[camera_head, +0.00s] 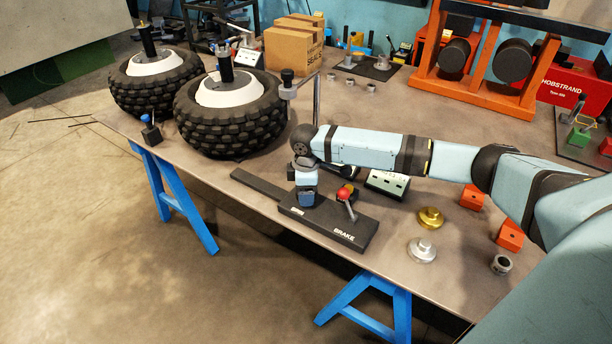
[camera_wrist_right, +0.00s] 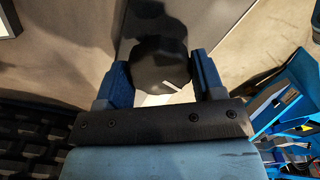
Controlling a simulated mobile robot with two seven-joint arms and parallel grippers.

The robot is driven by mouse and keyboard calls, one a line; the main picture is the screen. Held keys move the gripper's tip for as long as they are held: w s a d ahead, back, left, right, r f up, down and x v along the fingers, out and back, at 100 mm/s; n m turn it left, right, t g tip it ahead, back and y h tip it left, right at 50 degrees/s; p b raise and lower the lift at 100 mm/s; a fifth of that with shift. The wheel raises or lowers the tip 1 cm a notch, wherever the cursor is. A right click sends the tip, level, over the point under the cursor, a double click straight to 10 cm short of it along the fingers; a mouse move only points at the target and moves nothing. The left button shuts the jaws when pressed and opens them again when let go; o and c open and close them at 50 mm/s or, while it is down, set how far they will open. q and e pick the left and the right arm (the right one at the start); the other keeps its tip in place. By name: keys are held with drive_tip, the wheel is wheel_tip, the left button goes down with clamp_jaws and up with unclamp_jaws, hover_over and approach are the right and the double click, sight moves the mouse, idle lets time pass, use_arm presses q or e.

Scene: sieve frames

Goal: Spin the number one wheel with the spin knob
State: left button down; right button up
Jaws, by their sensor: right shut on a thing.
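Two black knobby wheels with white hubs stand on the table at the left in the head view, one farther back (camera_head: 155,80) and one nearer (camera_head: 222,125). I cannot read a number on either. My right gripper (camera_head: 306,198) points down over the black base marked BRAKE (camera_head: 330,228). In the right wrist view, its blue fingers (camera_wrist_right: 163,78) are shut on a black faceted knob (camera_wrist_right: 158,58) with a white mark. In the head view this knob is hidden by the gripper. A red-ball lever (camera_head: 345,196) stands just right of the gripper. My left gripper is out of view.
A small post with a black knob (camera_head: 287,82) stands beside the nearer wheel. Gold (camera_head: 430,217) and silver (camera_head: 422,250) discs and orange blocks (camera_head: 509,235) lie to the right. Cardboard boxes (camera_head: 292,45) and an orange rack (camera_head: 485,92) stand at the back.

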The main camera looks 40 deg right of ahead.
drive_tip(key=m+p, duration=0.2)
drive_tip(key=p, duration=0.1)
drive_tip(key=m+p, duration=0.2)
drive_tip(key=p, duration=0.2)
drive_tip(key=m+p, duration=0.2)
drive_tip(key=p, duration=0.2)
drive_tip(key=shift+r+m, duration=0.25)
drive_tip(key=shift+m, duration=0.15)
drive_tip(key=shift+f+m+p, duration=0.2)
drive_tip(key=shift+m+p, duration=0.7)
drive_tip(key=shift+p, duration=0.1)
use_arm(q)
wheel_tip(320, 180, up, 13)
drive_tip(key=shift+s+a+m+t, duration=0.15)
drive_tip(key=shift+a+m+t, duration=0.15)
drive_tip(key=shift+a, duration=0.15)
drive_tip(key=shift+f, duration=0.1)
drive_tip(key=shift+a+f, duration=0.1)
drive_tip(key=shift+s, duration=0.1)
use_arm(e)
drive_tip(key=o, duration=0.9)
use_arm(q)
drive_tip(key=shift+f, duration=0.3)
use_arm(e)
wheel_tip(320, 180, up, 14)
drive_tip(key=shift+f, duration=0.15)
